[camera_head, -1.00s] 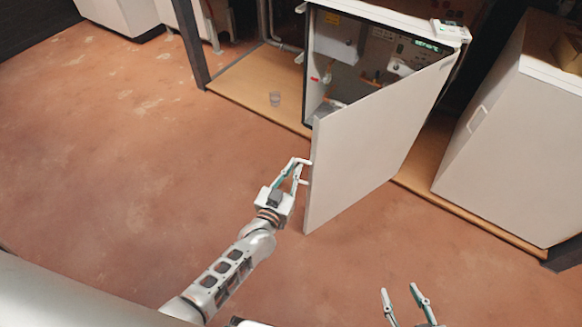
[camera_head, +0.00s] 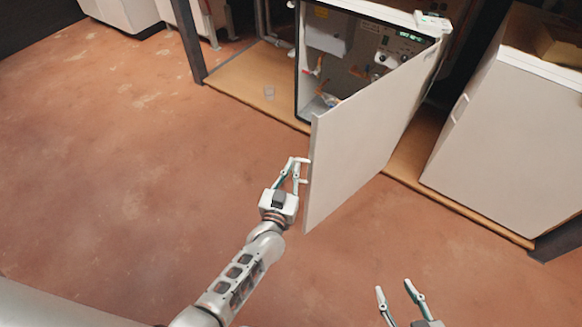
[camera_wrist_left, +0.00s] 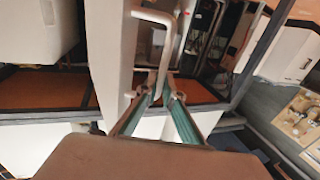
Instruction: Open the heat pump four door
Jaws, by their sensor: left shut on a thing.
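The heat pump's white door (camera_head: 365,145) stands swung well out from its cabinet (camera_head: 345,60), with the inside open to view. My left gripper (camera_head: 302,171) is at the door's free edge, shut on the handle there. In the left wrist view the pale bent handle (camera_wrist_left: 153,14) runs down between the fingertips of my left gripper (camera_wrist_left: 160,88). My right gripper (camera_head: 394,288) is open and empty at the bottom of the head view, away from the door.
A closed white cabinet (camera_head: 505,125) stands to the right, with a dark post (camera_head: 557,238) near its base. Another dark post (camera_head: 187,40) stands left of the open cabinet. The red floor (camera_head: 130,170) at left is clear.

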